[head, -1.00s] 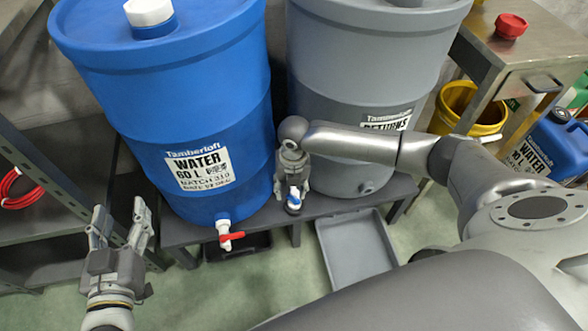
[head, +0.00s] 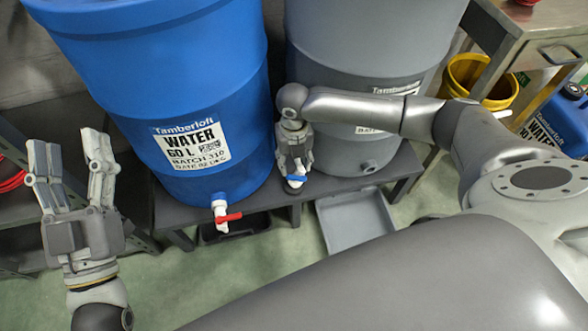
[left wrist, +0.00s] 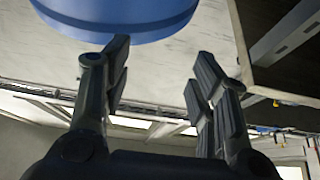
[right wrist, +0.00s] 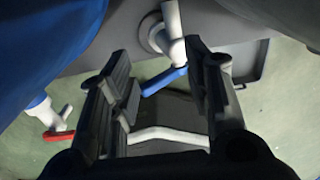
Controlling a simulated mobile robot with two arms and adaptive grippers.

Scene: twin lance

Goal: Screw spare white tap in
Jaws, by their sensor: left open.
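A white tap with a blue lever (head: 297,178) is at my right gripper's fingertips in the head view, by the bench's front edge. In the right wrist view the white tap (right wrist: 173,22) and its blue lever (right wrist: 164,81) show at the fingertips. My right gripper (head: 295,166) points down with its fingers apart; whether they clasp the tap I cannot tell. My left gripper (head: 72,160) is open and empty, left of the blue drum.
The blue water drum (head: 215,95) has a white tap with a red lever (head: 228,217). Both drums stand on a dark bench (head: 172,213). A grey tray (head: 355,222) lies below on the floor. A yellow bucket (head: 505,95) and steel table stand at right; shelving is at left.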

